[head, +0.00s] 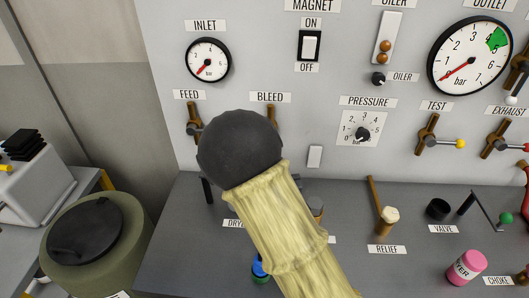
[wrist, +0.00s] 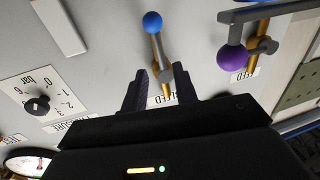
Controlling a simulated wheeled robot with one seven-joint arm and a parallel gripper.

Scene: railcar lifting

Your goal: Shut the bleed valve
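The bleed valve (wrist: 156,48) is in the upper middle of the wrist view, which shows the panel upside down. It has a blue ball on a grey lever over a brass-coloured pipe. The lever lies nearly along the pipe, slightly slanted. In the head view only the brown top of the bleed valve (head: 271,112) shows under its label; my arm hides the rest. My gripper (wrist: 160,78) is open, with one finger on either side of the valve's pipe end; I cannot tell whether they touch it. The gripper is hidden in the head view.
The feed valve (wrist: 232,57), with a purple ball, is close by on the right in the wrist view. A pressure knob (head: 362,134) and a test valve (head: 428,135) are right of my arm. A relief handle (head: 389,214) rises from the bench (head: 190,270) below.

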